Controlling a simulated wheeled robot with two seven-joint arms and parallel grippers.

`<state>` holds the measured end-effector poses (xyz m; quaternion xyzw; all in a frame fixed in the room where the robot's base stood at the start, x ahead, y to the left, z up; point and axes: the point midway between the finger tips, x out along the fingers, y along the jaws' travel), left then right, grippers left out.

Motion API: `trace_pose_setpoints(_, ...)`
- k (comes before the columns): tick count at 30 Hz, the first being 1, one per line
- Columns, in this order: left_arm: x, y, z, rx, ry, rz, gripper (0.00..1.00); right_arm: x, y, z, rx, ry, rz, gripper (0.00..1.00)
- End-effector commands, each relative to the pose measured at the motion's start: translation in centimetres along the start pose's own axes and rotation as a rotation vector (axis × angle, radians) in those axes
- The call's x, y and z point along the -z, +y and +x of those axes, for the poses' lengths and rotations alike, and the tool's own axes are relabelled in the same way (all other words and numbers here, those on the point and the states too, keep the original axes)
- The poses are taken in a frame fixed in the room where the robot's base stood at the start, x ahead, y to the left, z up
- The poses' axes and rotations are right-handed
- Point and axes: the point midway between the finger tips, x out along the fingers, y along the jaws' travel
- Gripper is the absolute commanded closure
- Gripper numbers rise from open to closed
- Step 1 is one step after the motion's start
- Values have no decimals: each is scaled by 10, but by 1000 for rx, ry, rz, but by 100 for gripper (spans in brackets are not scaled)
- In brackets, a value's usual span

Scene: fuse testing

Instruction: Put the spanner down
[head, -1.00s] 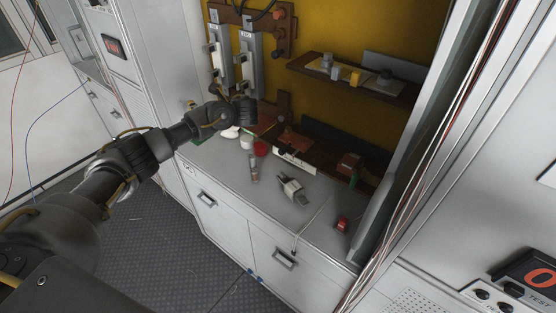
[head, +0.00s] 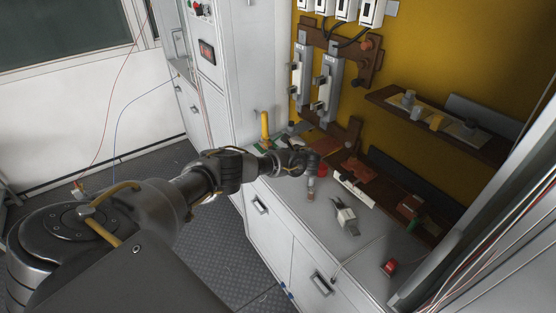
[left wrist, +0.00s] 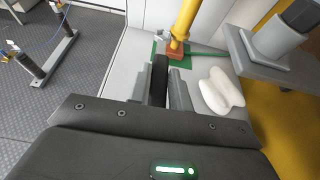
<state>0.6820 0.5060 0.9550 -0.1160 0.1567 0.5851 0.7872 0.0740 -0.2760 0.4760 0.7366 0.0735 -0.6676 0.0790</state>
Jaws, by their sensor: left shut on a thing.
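My left gripper (left wrist: 162,88) is low over the grey worktop, its two grey fingers closed on a dark narrow bar (left wrist: 159,72). The bar looks like the spanner, but its ends are hidden and its shape is hard to tell. In the head view my left gripper (head: 311,162) is small and dark above the worktop's left part, and the held thing cannot be made out. A yellow upright handle (left wrist: 185,20) with a red-brown foot stands on a green patch just beyond the fingers; it also shows in the head view (head: 265,125). My right gripper is out of view.
A white object (left wrist: 222,90) lies right of the fingers, near a grey cylinder (left wrist: 275,38). In the head view a small tube (head: 311,189), a grey clamp-like device (head: 345,216) and a red object (head: 390,267) lie on the worktop. Fuse holders (head: 328,88) hang behind.

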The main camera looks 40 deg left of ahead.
Motion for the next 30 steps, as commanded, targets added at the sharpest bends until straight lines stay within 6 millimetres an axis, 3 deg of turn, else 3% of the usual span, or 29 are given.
trace_pose_setpoints(5,3,0,2,-2,-1,0,100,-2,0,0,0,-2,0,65)
trace_pose_setpoints(13,34,0,14,-1,-1,0,100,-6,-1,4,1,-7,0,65)
trace_pose_setpoints(20,38,1,16,0,0,3,100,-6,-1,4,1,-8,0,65)
trace_pose_setpoints(21,39,1,16,1,0,4,79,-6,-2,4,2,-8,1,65)
trace_pose_setpoints(24,39,1,16,0,0,4,66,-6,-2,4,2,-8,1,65)
trace_pose_setpoints(26,38,1,16,0,0,3,58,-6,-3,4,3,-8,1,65)
trace_pose_setpoints(30,37,1,16,0,0,2,58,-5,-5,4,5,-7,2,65)
